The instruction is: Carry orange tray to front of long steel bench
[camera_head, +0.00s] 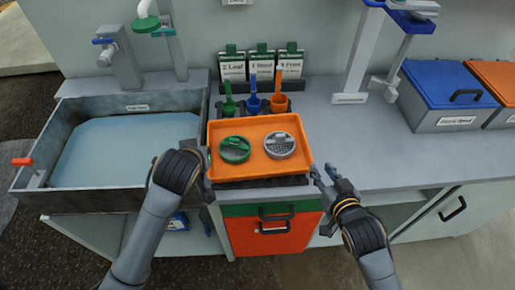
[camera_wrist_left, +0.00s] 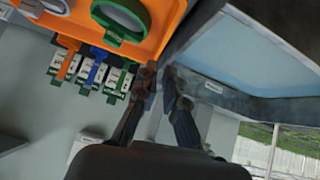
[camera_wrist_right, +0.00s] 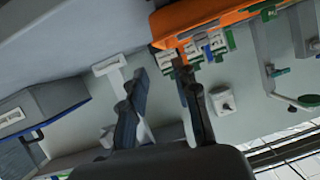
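The orange tray (camera_head: 258,170) lies level on a dark rack over the drawer unit, holding a green ring-shaped part (camera_head: 235,149) and a round grey strainer-like part (camera_head: 280,145). My left gripper (camera_wrist_left: 159,71) is at the tray's left side; in the head view my arm mostly hides it. In the left wrist view its fingers are slightly apart, close to the tray's edge (camera_wrist_left: 166,42). My right gripper (camera_head: 325,175) is just off the tray's right side. In the right wrist view (camera_wrist_right: 160,73) it is open and empty, with the tray's edge (camera_wrist_right: 200,26) beyond the fingertips.
A grey steel counter (camera_head: 390,160) runs to the right, clear near the tray. A water-filled sink (camera_head: 125,145) is at the left. Several scoops and labelled packets (camera_head: 262,66) stand behind the tray. Blue-lidded (camera_head: 447,84) and orange-lidded bins stand back right. Green and red drawers (camera_head: 270,235) are below.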

